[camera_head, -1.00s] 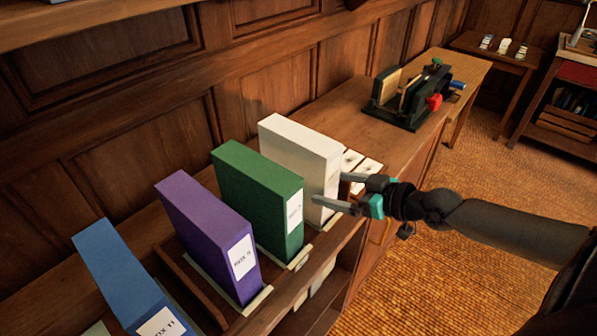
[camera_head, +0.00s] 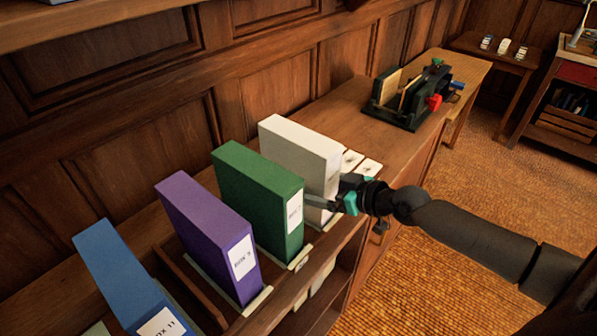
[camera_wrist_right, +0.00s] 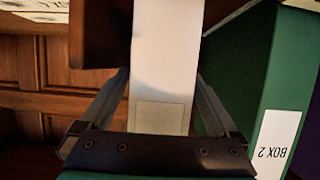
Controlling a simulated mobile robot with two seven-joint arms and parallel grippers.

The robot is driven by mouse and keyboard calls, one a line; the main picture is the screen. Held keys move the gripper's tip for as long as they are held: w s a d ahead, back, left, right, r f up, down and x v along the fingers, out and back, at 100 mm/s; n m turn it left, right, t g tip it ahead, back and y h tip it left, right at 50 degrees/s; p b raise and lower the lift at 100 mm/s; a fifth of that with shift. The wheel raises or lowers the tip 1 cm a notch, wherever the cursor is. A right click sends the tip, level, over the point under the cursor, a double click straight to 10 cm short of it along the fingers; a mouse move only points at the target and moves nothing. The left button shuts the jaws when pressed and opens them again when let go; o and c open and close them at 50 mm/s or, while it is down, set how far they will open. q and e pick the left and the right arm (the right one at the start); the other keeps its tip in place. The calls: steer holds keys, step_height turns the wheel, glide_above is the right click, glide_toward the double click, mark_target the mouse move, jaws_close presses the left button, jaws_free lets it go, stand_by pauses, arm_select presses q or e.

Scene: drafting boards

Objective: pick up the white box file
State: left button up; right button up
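The white box file (camera_head: 303,150) stands upright at the right end of the row of box files. My right gripper (camera_head: 326,193) is at its front face, with the near finger between it and the green box file (camera_head: 256,195). In the right wrist view the white box file (camera_wrist_right: 163,50) lies between the two fingers of my right gripper (camera_wrist_right: 162,80). The fingers are apart, one along each side, with a narrow gap showing at the left finger. The far finger is mostly hidden in the head view. My left gripper is not in view.
A purple box file (camera_head: 200,225) and a leaning blue box file (camera_head: 125,275) stand farther left. White cards (camera_head: 360,165) lie just right of the white box file. The panelled wall is behind.

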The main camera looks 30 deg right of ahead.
jaws_close()
stand_by(0.6)
steer(key=shift+w+r, duration=0.1)
steer(key=shift+r, duration=0.1)
